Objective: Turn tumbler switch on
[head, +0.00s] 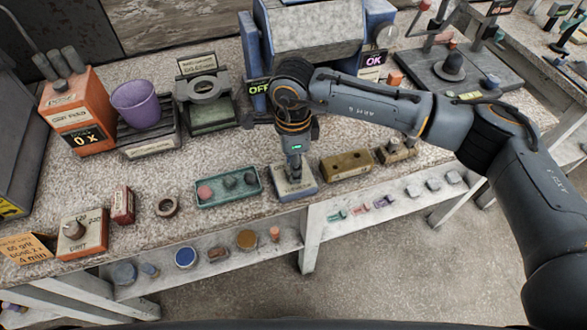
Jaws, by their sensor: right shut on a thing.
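The tumbler (312,32) is a large grey drum between blue supports at the back of the bench. A black sign (259,88) at its lower left reads OFF in green. My right gripper (294,162) points down over a small grey block (296,188) with a label on its front, in front of the tumbler. The gripper is shut on a small part on top of this block, probably the tumbler switch. The fingers hide most of that part, so its position cannot be told. My left gripper is out of view.
A teal tray (228,188) with several balls lies left of the block, and a brown block (346,165) with holes stands to its right. A purple cup (136,103) stands on a scale-like stand at left. The bench's front edge is close.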

